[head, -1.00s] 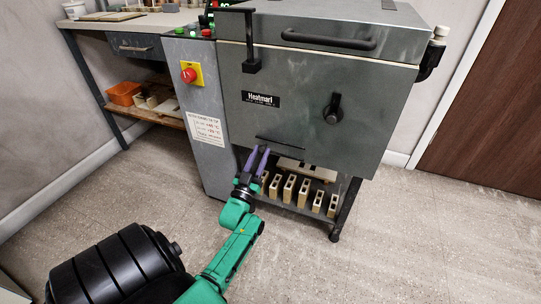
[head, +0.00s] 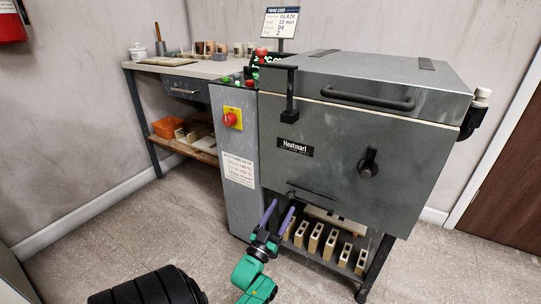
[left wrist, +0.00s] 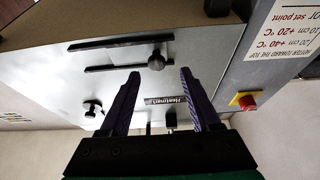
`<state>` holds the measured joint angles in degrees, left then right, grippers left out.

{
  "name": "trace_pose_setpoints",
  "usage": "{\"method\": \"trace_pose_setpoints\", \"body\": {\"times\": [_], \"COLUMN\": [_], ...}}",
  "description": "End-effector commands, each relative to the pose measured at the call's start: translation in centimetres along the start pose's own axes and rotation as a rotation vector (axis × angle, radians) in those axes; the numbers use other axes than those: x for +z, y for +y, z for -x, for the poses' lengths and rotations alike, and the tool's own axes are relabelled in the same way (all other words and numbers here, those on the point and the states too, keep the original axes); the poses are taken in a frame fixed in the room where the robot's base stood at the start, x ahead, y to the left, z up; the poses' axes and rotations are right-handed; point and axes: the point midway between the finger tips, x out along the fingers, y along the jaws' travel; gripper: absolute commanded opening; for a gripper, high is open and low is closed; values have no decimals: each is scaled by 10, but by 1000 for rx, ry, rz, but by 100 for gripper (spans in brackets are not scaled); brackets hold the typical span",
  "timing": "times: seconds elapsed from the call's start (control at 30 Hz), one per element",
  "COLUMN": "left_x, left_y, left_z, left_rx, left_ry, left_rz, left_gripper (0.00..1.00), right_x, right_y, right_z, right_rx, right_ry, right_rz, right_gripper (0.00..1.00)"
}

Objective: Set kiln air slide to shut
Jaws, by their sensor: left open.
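The kiln (head: 345,150) is a grey metal box on a stand. Its air slide shows as a dark slot (head: 314,194) low on the front face. In the left wrist view, which is upside down, two dark rails (left wrist: 118,42) run along the kiln face, with a round dark knob (left wrist: 156,61) between them near their right end. My left gripper (head: 280,203) is open and empty, its purple fingers pointing up at the slot's left end. In the left wrist view the fingertips (left wrist: 160,74) are spread either side of the knob, apart from it. My right gripper is out of view.
A black latch handle (head: 368,164) sits higher on the kiln front. A control cabinet (head: 238,150) with a red button stands left. Several pale kiln posts (head: 315,240) stand on the shelf below. A workbench (head: 180,68) is behind at left. Floor in front is open.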

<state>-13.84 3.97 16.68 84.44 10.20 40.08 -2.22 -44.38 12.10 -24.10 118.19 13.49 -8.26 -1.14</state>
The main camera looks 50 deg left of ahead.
Motion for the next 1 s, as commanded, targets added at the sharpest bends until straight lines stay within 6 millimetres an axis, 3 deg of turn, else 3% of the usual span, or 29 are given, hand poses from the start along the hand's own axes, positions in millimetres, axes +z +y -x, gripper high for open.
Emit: {"method": "trace_pose_setpoints", "body": {"times": [0.2, 0.4, 1.0], "left_x": [-1, 0, 0], "left_y": [-1, -1, -1], "left_z": [67, 102, 106], "left_rx": [-1, -1, -1], "left_ry": [-7, -2, -1], "left_rz": [0, 0, 0], "left_gripper": [64, 64, 64], "right_x": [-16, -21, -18], "right_y": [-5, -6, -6], "right_z": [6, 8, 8], "right_rx": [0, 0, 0], "right_ry": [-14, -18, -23], "right_rz": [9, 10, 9], "right_gripper": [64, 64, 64]}}
